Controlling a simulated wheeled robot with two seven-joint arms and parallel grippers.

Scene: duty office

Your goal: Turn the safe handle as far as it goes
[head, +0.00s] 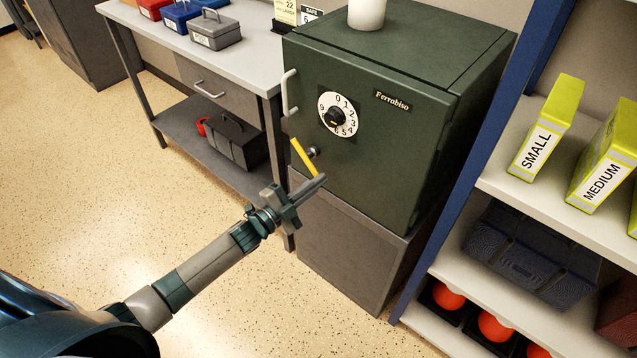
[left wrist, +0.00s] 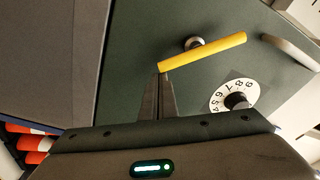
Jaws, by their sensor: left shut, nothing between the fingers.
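The dark green safe (head: 400,130) stands on a grey base cabinet with its door shut. Its yellow handle (head: 303,157) is tilted in the head view, upper end to the left, on a round metal hub to its right. The handle also shows in the left wrist view (left wrist: 203,52), lying across above the fingers. My left gripper (head: 315,184) is shut and empty, its fingertips at the lower end of the handle. In the left wrist view the fingertips (left wrist: 162,76) are beside the handle's left end; I cannot tell whether they touch. My right gripper is not in view.
A white dial (head: 337,114) and a pale vertical pull (head: 289,93) are on the door. A desk (head: 185,42) with coloured boxes stands to the left. A blue-framed shelf (head: 490,150) stands close on the right. The floor in front is clear.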

